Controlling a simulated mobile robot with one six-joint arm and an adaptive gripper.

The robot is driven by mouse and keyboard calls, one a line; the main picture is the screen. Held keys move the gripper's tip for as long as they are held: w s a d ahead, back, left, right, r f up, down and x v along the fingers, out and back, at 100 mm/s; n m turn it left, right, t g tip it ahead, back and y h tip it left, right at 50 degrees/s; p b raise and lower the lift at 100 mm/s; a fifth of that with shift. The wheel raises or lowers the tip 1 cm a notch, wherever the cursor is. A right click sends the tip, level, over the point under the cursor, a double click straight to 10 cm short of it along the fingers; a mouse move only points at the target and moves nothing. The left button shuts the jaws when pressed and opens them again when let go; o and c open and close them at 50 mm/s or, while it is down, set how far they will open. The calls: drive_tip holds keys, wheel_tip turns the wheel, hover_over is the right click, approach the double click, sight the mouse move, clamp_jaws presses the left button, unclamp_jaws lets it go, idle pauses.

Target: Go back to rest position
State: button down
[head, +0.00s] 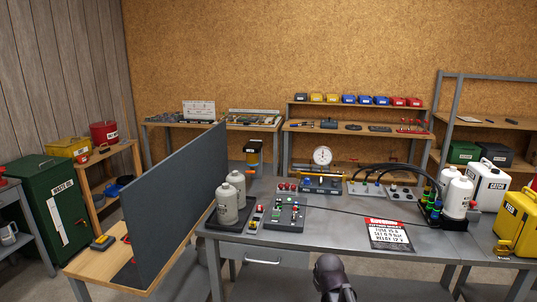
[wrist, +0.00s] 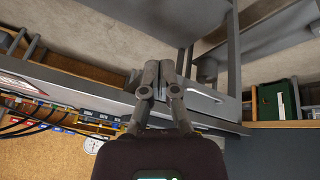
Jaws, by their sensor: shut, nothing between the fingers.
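My gripper shows in the wrist view (wrist: 158,72) with its two grey fingers together and nothing between them. The wrist view is tilted, with the underside and front of the grey workbench behind the fingers. In the head view a dark rounded part of my arm shows at the bottom middle, in front of the grey workbench (head: 300,231). The fingertips cannot be made out in the head view.
The workbench holds grey bottles (head: 228,201), a control box (head: 286,213), a round gauge (head: 322,156), a warning sign (head: 389,233), white bottles (head: 456,196) and a yellow container (head: 516,228). A dark panel (head: 180,205) stands at the left. Floor shows below the bench.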

drive_tip(key=s+m+g+p, duration=0.1)
drive_tip(key=s+m+g, duration=0.3)
drive_tip(key=s, duration=0.8)
drive_tip(key=shift+d+r+g+p, duration=0.2)
drive_tip(key=shift+g+p, duration=0.15)
drive_tip(key=shift+g, duration=0.15)
